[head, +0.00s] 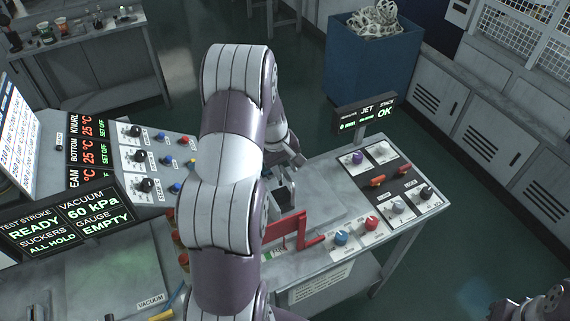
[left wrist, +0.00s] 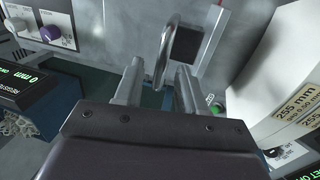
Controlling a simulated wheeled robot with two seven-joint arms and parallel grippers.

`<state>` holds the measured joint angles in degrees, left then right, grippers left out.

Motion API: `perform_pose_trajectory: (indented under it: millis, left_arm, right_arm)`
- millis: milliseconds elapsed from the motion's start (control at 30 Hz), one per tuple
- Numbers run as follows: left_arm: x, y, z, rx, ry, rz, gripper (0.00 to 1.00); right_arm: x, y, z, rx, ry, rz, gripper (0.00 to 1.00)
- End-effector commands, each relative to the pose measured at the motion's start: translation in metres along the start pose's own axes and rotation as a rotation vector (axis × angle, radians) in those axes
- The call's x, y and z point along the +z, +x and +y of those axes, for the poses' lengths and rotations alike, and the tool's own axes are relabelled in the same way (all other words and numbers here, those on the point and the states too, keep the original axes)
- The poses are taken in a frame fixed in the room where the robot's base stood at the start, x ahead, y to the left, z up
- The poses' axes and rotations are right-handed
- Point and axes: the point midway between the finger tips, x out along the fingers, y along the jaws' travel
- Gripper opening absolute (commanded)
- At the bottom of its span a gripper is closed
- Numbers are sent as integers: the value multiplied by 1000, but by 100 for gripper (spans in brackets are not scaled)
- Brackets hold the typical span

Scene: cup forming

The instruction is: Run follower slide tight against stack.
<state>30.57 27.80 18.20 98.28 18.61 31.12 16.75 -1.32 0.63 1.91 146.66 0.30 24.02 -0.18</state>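My left gripper (head: 290,163) is over the grey bench top, partly hidden by my own left arm. In the left wrist view its two fingers (left wrist: 158,72) are apart, so it is open. A metal loop handle (left wrist: 166,55) stands ahead of the fingertips, roughly in line with the gap; I cannot tell whether it touches them. A black block (left wrist: 188,42) is beside it, possibly part of the follower slide. A dark block (head: 284,196) also shows below the gripper in the head view. I cannot make out the stack clearly. Part of my right arm (head: 545,304) shows at the lower right; its fingers are unclear.
A red bracket (head: 312,241) stands on the bench near blue and red knobs (head: 341,238). A white rounded body (left wrist: 285,75) marked "255 mm" is at the wrist view's right. A blue bin (head: 368,65) stands beyond.

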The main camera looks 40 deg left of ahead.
Motion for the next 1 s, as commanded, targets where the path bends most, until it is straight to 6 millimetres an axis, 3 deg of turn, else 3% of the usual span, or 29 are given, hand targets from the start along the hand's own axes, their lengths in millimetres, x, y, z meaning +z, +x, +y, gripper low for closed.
perform_pose_trajectory:
  millis: [333, 367, 467, 500, 667, 767, 1000]
  left_arm:
    - [0, 10, 0, 1, 2, 2, 40]
    - [0, 10, 0, 1, 2, 2, 37]
    - [0, 10, 0, 1, 2, 2, 4]
    - [0, 9, 0, 1, 2, 2, 0]
    - [0, 9, 0, 1, 2, 3, 0]
    - [-2, 8, -12, 1, -2, 4, 0]
    - [-3, -2, -68, 2, -4, 7, 0]
  right_arm:
    - [0, -2, 0, 0, 0, 0, 43]
    - [0, -2, 0, 0, 0, 0, 43]
    - [0, -2, 0, 0, 0, 0, 43]
    - [0, -2, 0, 0, 0, 0, 43]
    - [0, -2, 0, 0, 0, 0, 43]
    - [0, 3, 0, 0, 0, 0, 43]
    - [2, 20, 0, 0, 0, 0, 43]
